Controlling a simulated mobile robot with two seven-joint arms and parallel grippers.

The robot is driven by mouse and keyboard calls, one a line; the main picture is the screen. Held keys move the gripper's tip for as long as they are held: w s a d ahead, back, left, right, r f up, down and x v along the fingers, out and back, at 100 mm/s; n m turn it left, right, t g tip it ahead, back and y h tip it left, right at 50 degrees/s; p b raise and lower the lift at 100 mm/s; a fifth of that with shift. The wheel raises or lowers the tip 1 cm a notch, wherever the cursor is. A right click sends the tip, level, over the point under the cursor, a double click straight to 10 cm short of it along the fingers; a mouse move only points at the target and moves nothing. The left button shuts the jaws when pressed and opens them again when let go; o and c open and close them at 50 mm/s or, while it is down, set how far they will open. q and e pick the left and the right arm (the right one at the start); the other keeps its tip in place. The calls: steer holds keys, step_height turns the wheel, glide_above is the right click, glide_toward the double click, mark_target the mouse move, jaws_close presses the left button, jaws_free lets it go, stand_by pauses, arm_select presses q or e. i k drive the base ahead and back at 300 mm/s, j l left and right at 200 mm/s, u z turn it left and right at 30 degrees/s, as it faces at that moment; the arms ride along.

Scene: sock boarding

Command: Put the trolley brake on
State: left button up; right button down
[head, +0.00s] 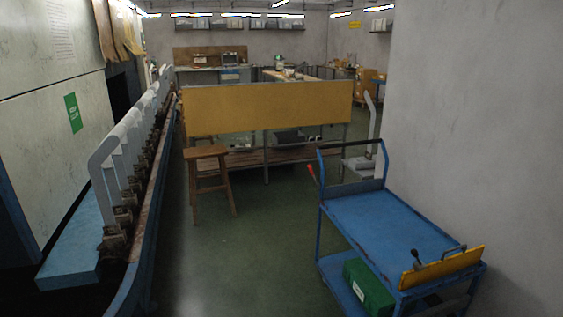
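A blue two-level trolley (385,222) stands at the right, beside the pale wall. Its dark-topped push handle (350,146) rises at the far end. A small red-tipped lever (311,172) sticks out at the left of that handle's upright. At the near end is a yellow panel (440,268) with a short lever with a dark knob (414,255) and a grey bar handle (453,252). I cannot tell which lever is the brake or how it is set. The wheels are hidden or too dark to make out. Neither of my grippers is in view.
A green box (368,287) sits on the trolley's lower shelf. A row of grey boarding forms (120,150) on a long machine runs along the left. A wooden stool (208,170) stands before a bench with a tan panel (265,108). Green floor (255,250) between machine and trolley is clear.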

mark_target(318, 185)
steer(key=i, duration=3.3)
steer(key=u, duration=0.35)
